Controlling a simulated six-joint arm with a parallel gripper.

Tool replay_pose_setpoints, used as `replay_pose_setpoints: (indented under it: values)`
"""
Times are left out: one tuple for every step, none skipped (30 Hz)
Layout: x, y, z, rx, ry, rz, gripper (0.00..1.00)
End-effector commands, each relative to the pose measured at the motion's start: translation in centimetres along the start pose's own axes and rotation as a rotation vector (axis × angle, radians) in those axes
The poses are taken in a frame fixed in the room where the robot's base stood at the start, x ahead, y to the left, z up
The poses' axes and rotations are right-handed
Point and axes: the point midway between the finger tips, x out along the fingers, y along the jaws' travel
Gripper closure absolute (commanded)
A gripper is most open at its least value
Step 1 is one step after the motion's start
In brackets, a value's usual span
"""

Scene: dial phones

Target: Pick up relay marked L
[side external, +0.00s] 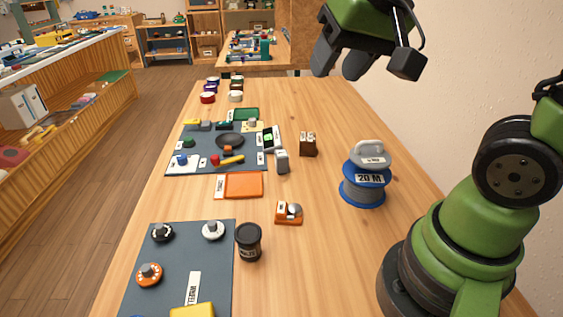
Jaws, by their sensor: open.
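No marking that I can read as an L shows in the side external view, so I cannot tell which piece is the relay. Small labelled pieces on the table include a grey block (281,162) at the right edge of the far dark mat, a brown block (308,145) to its right, and an orange piece with a silver part (289,213) nearer the camera. My gripper (340,64) hangs high above the table at the top right, apart from all of these pieces. It is open, with nothing seen between its fingers.
A blue spool marked 20 M (364,190) stands near my arm's base. A dark jar (249,242) stands beside the near mat (208,262), which holds round dials. An orange tray (242,185) lies before the cluttered far mat (177,169). The table's right middle has bare wood.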

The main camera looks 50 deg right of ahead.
Motion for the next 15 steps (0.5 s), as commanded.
replay_pose_setpoints:
  values:
    - [1.7, 0.1, -1.3, 0.014, -0.012, 0.044, 0.55]
    - [2.7, 0.1, -2.1, 0.023, -0.012, 0.067, 0.55]
    - [4.1, 0.2, -3.0, 0.033, -0.011, 0.095, 0.55]
    - [5.2, 0.2, -3.7, 0.041, -0.012, 0.115, 0.55]
    - [6.3, 0.3, -4.3, 0.049, -0.012, 0.135, 0.55]
    - [7.9, 0.5, -5.1, 0.056, -0.012, 0.158, 0.55]
    - [9.1, 0.6, -5.5, 0.062, -0.013, 0.174, 0.55]
    - [10.4, 0.8, -6.0, 0.066, -0.015, 0.189, 0.55]
    - [12.2, 1.0, -6.5, 0.072, -0.017, 0.207, 0.55]
    - [13.5, 1.1, -6.7, 0.076, -0.019, 0.220, 0.55]
    - [14.8, 1.4, -6.9, 0.080, -0.022, 0.231, 0.55]
    - [16.6, 1.6, -7.1, 0.084, -0.026, 0.243, 0.55]
    - [17.8, 1.9, -7.1, 0.087, -0.029, 0.251, 0.55]
    - [19.0, 2.1, -7.1, 0.088, -0.033, 0.258, 0.55]
    - [20.4, 2.3, -7.0, 0.091, -0.038, 0.265, 0.55]
